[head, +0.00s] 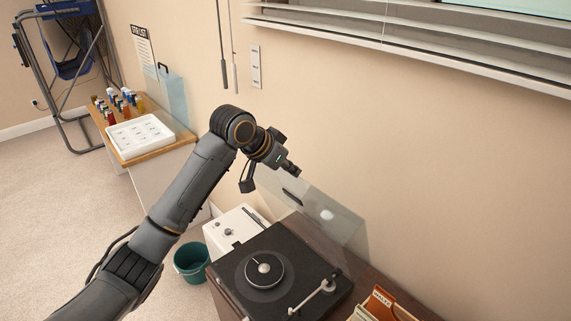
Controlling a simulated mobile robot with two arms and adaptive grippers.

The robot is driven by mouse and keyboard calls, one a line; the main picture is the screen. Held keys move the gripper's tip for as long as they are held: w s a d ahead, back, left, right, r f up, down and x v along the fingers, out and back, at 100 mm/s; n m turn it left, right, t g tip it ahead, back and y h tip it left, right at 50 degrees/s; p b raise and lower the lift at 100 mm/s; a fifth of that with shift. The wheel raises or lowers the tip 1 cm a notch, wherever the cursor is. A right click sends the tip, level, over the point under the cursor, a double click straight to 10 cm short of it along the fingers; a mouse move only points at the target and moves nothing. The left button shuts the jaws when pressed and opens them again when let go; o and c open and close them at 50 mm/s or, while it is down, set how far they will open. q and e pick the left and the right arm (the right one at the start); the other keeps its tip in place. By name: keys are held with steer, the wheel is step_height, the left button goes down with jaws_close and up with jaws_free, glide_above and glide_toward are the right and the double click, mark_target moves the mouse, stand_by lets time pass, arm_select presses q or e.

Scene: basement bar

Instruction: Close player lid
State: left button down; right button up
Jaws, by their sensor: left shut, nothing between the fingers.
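The record player (240,282) is a black turntable with a round platter and a pale tonearm, on a dark wooden top. Its clear lid (342,232) stands raised and tilted along the player's back edge, near the wall. A small dark handle (292,197) shows on the lid. My left gripper (291,169) is shut and empty, just above the lid's upper left edge. It looks apart from the lid, but I cannot tell the depth gap. My right gripper is not in view.
A crate of records (376,304) stands right of the player. A white appliance (236,226) and a teal bucket (191,263) are to its left. A low table (160,150) with a white tray and several bottles stands farther back. Window blinds (420,45) hang above.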

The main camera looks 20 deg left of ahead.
mark_target(299, 192)
arm_select(q)
steer(key=p+x, duration=0.2)
steer(key=x, duration=0.3)
steer(key=shift+w+d, duration=0.1)
steer(key=shift+d, duration=0.05)
steer(key=s+a+f+p, duration=0.1)
steer(key=s+f+p, duration=0.1)
steer(key=shift+s+a, duration=0.25)
steer(key=shift+a, duration=0.15)
steer(key=shift+s+a, duration=0.15)
steer(key=shift+s, duration=0.1)
steer(key=shift+f, duration=0.1)
steer(key=shift+w, duration=0.15)
